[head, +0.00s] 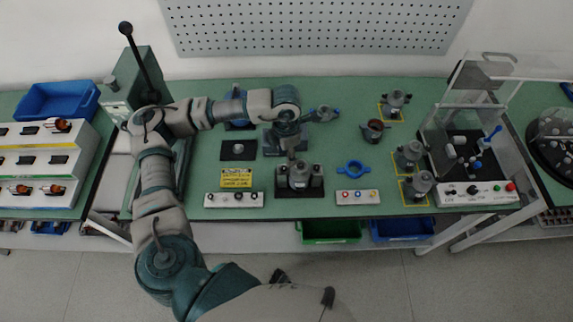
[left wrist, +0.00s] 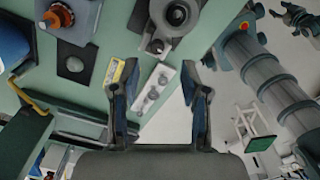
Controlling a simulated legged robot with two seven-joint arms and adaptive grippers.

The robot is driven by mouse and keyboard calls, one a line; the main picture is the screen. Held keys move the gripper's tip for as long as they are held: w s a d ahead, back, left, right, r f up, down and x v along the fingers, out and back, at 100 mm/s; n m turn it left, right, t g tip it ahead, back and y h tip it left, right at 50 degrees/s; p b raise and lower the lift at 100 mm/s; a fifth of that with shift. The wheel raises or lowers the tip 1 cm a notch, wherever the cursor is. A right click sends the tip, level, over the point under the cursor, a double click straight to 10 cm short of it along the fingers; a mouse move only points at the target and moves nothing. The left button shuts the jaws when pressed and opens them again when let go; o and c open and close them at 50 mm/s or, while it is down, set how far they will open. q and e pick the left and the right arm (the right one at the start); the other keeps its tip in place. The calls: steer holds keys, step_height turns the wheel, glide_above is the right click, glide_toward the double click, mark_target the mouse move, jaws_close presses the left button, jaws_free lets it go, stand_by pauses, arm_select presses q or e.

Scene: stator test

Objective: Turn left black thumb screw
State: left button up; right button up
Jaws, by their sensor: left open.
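A grey round motor part sits in a dark fixture (head: 300,180) at the front middle of the green bench, and the fixture is at the top in the left wrist view (left wrist: 178,20). A small dark round knob (left wrist: 155,46) at its left side looks like the left black thumb screw. The head view is too small to show it clearly. My left gripper (head: 292,155) points down just behind the fixture. In the left wrist view my left gripper (left wrist: 160,70) is open and empty, with the knob ahead between its fingers, apart from them.
A pale knob panel (head: 233,200) and a yellow sign (head: 237,178) lie left of the fixture. In the left wrist view, a grey jointed arm (left wrist: 270,80), probably mine, is at the right.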

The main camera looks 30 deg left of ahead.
mark_target(284, 167)
arm_select(q)
steer(key=f, duration=0.4)
steer(key=a+f, duration=0.1)
steer(key=f, duration=0.1)
steer(key=shift+s+f, duration=0.1)
steer(key=shift+a+f, duration=0.1)
steer(key=shift+f, duration=0.4)
steer(key=shift+d, duration=0.4)
steer(key=shift+c, duration=0.2)
steer(key=c, duration=0.8)
steer(key=shift+a, duration=0.1)
jaws_close()
arm_select(e)
steer(key=shift+w+a+r, duration=0.15)
steer(key=shift+w+r, duration=0.05)
steer(key=shift+w, duration=0.2)
